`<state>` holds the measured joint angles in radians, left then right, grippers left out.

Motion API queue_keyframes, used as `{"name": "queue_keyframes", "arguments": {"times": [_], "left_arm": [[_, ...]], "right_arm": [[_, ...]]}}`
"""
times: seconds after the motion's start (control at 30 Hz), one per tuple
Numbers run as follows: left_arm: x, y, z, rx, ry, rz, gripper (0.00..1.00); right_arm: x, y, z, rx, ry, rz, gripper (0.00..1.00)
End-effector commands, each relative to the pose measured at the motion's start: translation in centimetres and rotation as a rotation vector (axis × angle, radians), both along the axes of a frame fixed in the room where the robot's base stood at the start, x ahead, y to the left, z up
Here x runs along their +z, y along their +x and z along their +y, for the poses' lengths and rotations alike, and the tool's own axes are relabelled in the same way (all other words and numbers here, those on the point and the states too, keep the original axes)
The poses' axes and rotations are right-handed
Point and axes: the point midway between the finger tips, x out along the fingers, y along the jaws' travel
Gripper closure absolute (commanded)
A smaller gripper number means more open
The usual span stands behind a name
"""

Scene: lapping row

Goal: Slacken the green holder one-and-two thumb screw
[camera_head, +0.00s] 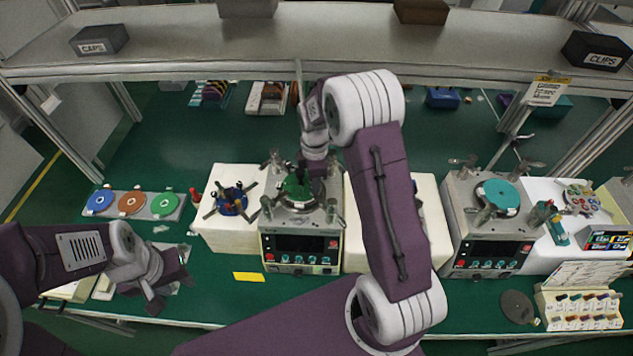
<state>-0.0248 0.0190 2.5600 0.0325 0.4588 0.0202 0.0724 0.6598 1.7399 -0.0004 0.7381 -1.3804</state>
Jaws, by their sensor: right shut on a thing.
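The green holder (295,190) sits on the lapping machine (301,240) at the centre-left of the bench. My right gripper (305,178) reaches down onto it from above and is shut on a small part at its top. That part looks like a thumb screw, but the gripper hides it, and I cannot tell which numbered screw it is. My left gripper (170,289) is low over the front left of the bench, apart from the holder. Its fingers look spread and empty.
A blue holder (232,203) sits on a white block left of the machine. A second machine (490,225) with a teal disc stands to the right. A tray (165,205) of coloured discs lies at left. The shelf (270,45) spans overhead. A yellow label (248,277) lies in front.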

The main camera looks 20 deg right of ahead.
Motion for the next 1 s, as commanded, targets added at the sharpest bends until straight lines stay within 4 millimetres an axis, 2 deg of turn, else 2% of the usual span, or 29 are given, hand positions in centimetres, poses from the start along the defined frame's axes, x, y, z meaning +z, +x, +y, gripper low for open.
{"name": "queue_keyframes", "arguments": {"times": [0.3, 0.77, 0.8, 0.83, 0.87, 1.0], "left_arm": [[-0.1, 0.0, 0.0, 0.0, 0.0, 0.0, 0.64], [-0.11, 0.0, 0.0, 0.0, 0.0, 0.0, 0.64], [-0.11, 0.0, 0.0, 0.0, 0.0, 0.0, 0.64], [-0.11, 0.0, 0.0, 0.0, 0.0, 0.0, 0.64], [-0.11, 0.0, 0.0, 0.0, 0.0, 0.0, 0.64], [-0.1, 0.0, 0.0, 0.0, 0.0, 0.0, 0.64]], "right_arm": [[-0.12, -0.06, 0.21, 0.08, 0.003, 0.002, 1.0], [-0.22, -0.22, 0.23, 0.089, 0.003, 0.007, 1.0], [-0.23, -0.23, 0.23, 0.089, 0.003, 0.007, 0.73], [-0.23, -0.22, 0.22, 0.089, 0.003, 0.007, 0.64], [-0.21, -0.21, 0.2, 0.089, 0.003, 0.007, 0.59], [-0.16, -0.17, 0.13, 0.089, 0.002, 0.005, 0.59]]}}
